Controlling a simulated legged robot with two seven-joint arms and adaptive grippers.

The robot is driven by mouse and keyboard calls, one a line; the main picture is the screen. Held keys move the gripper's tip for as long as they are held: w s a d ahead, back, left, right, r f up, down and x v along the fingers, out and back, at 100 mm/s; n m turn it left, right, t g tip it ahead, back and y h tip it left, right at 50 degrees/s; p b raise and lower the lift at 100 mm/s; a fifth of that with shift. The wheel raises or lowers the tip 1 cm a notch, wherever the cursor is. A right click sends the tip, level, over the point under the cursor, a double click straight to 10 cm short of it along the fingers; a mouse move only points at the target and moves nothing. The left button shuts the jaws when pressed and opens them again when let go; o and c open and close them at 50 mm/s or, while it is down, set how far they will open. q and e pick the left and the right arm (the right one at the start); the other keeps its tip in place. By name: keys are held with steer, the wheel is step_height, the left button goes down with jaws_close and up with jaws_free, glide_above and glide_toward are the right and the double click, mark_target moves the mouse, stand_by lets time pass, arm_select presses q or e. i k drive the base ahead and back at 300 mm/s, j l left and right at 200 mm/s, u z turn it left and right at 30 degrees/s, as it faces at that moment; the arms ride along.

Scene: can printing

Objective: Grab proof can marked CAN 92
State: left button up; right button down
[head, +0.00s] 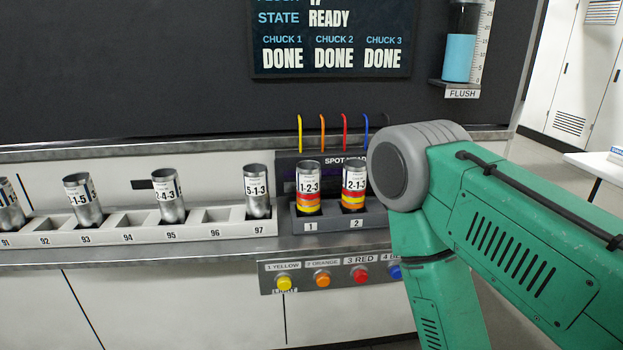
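A can mark CAN 92 is not readable on any can in view. The rack (142,240) has slots labelled 91 to 97. Slot 92 (45,224) is empty. Silver cans stand in slots 91 (9,207), 93 (84,203), 95 (168,197) and 97 (257,192). Two cans with yellow, orange and red bands stand in chucks 1 and 2: the can labelled 1-2-3 (309,188) and the can labelled 2-1-3 (354,188). Chuck 3 is hidden behind my green right arm. Neither gripper is in view.
A screen (332,38) reads READY, with chucks 1, 2 and 3 DONE. A button panel (304,283) with yellow, orange, red and blue buttons is below the chucks. A FLUSH container (459,50) with blue liquid is at upper right. Slots 94 and 96 are empty.

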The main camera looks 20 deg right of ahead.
mark_target(308, 171)
steer(key=i+l, duration=0.1)
steer(key=l, duration=0.3)
steer(key=i+l+z, duration=0.1)
steer(key=l, duration=0.3)
steer(key=i+l+z, duration=0.1)
steer(key=l, duration=0.3)
steer(key=i, duration=0.05)
